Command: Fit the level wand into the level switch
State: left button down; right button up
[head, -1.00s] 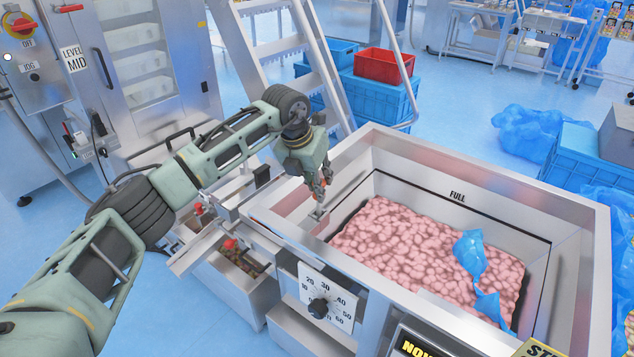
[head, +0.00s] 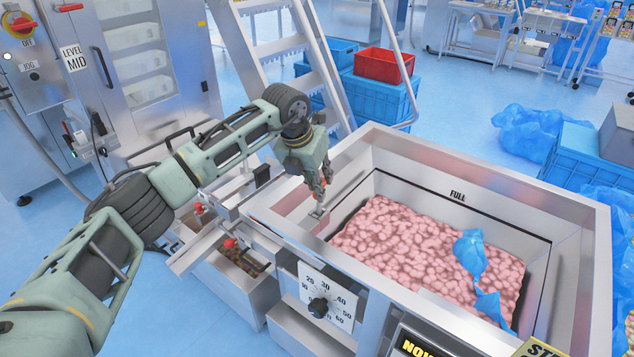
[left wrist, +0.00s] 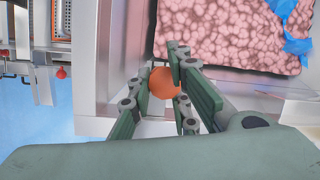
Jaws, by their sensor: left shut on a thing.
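My left gripper (head: 319,194) points down over the left inner corner of the steel hopper (head: 480,170). Its fingers (left wrist: 160,70) are closed around a round orange end (left wrist: 164,84), which I take to be the level wand's. In the head view the fingers mostly hide the wand. A small pale metal piece (head: 318,212) sits right below the fingertips by the hopper's left wall; it may be the level switch. I cannot tell whether the wand is in it or only above it. My right gripper is not in view.
Pink food with blue plastic scraps (head: 470,250) fills the hopper's lower part. A dial plate (head: 328,298) is on the hopper's front. Metal trays with red knobs (head: 230,243) stand left of it. Steps (head: 280,50) and blue crates (head: 385,100) stand behind.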

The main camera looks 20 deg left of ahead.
pick_arm(q)
jog(key=shift+f+b, duration=1.85)
jog(key=shift+f, duration=0.9)
jog(key=c, duration=1.6)
grip_release()
jog(key=shift+r, duration=0.1)
jog(key=shift+o, duration=0.2)
jog(key=v, duration=1.2)
